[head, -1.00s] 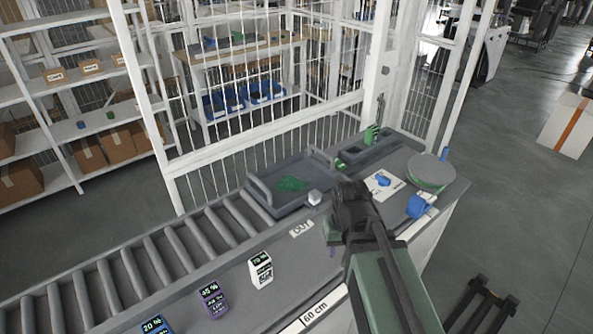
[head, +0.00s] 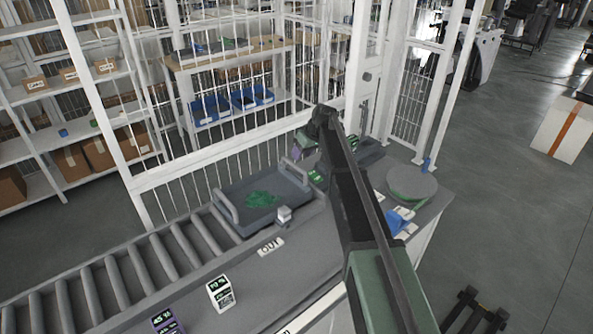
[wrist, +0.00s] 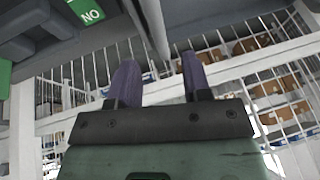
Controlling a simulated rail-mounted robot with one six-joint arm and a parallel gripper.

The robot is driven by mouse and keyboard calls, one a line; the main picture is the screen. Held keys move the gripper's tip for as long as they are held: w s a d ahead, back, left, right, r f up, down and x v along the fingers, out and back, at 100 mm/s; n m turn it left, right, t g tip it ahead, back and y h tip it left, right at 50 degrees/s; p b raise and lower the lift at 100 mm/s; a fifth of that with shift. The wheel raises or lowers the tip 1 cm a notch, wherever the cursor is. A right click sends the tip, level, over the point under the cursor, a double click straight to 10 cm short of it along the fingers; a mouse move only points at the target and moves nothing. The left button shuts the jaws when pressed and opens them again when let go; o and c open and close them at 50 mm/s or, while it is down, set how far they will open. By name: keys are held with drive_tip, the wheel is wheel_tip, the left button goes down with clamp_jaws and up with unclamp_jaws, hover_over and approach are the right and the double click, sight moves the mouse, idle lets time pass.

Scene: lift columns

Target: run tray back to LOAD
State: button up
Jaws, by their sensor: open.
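The grey tray (head: 262,221) with two raised end handles sits at the right end of the roller conveyor, a green heap (head: 262,199) inside it. My gripper (head: 296,152) is beyond the tray's right end, near its right handle, and appears raised above it. The arm partly hides it. In the wrist view its two purple fingers (wrist: 158,75) are apart with nothing between them. No LOAD marking is readable; an OUT label (head: 271,246) lies on the counter in front of the tray.
A white mesh fence (head: 180,200) stands behind the conveyor. A small grey block (head: 284,214) is by the tray's front right corner. The rollers (head: 140,262) left of the tray are clear.

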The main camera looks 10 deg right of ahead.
sight(295, 164)
drive_tip(key=b+x, duration=0.4)
drive_tip(key=x, duration=0.2)
drive_tip(key=shift+f, duration=0.2)
drive_tip(key=shift+r, duration=0.1)
clamp_jaws()
